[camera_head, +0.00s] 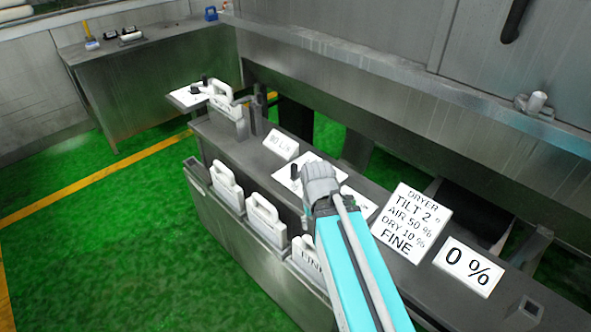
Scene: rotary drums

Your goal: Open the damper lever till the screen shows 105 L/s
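A small white screen (281,144) stands tilted on the grey console. Its small text seems to include an "L" unit, but I cannot read the number surely. Just below it, a black knob-like lever (294,172) stands on a white plate (311,161); I cannot tell for sure that it is the damper lever. My gripper (318,176) is at the end of my teal arm, just right of this lever, over the plate. Its fingers do not show clearly, so I cannot tell whether it is open or touches the lever. My arm hides part of the console.
Signs on the right read "DRYER TILT 2° AIR 50 % DRY 10 % FINE" (411,223) and "0 %" (468,267). White handled containers (266,219) line the console's front. Another plate with black knobs (190,95) is at the far end. Green floor (110,235) is clear at left.

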